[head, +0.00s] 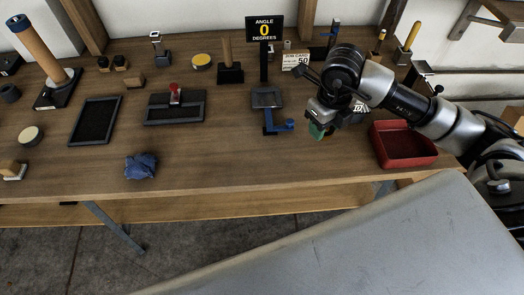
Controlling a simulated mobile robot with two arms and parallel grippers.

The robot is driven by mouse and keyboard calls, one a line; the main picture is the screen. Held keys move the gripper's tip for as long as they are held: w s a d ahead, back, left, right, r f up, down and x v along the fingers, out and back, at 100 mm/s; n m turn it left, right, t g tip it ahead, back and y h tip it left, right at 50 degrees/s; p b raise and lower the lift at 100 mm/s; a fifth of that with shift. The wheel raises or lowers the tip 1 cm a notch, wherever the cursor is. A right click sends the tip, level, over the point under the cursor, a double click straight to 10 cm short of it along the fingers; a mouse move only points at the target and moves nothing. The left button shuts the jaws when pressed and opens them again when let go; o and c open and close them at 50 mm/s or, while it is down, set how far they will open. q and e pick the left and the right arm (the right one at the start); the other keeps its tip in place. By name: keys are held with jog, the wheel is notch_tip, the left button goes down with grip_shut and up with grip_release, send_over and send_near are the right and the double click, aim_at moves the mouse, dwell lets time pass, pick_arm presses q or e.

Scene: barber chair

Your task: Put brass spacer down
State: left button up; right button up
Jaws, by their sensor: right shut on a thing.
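My right gripper (320,127) reaches in from the right and points down over the front right of the wooden bench. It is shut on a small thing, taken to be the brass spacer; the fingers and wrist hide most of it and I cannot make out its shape. A small green patch shows at the fingertips. The gripper is between the blue-footed gauge stand and the red tray (404,146), apart from both. My left gripper is out of view.
A gauge stand (268,97) with an "ANGLE 0 DEGREES" sign is left of the gripper. A black tray (95,121), a stamp pad (174,108) and a crumpled blue cloth (140,166) lie further left. The bench front between cloth and red tray is clear. A grey surface (390,245) fills the foreground.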

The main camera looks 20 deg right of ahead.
jog(key=p, duration=0.2)
send_over(276, 155)
jog(key=f, duration=0.5)
jog(key=shift+d+f, duration=0.2)
jog(key=shift+f, duration=0.15)
jog(key=shift+a+f, duration=0.15)
jog(key=shift+f, duration=0.3)
notch_tip(276, 155, down, 3)
jog(key=shift+f, duration=0.4)
jog(key=o, duration=0.9)
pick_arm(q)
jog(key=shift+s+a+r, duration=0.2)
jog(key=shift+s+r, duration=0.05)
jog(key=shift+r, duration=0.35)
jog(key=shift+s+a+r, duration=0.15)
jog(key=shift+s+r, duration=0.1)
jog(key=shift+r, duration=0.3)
pick_arm(e)
jog(key=shift+r, duration=0.1)
jog(key=shift+r, duration=0.25)
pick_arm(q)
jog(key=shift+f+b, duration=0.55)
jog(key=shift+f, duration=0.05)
pick_arm(e)
notch_tip(276, 155, up, 12)
jog(key=shift+f, duration=0.15)
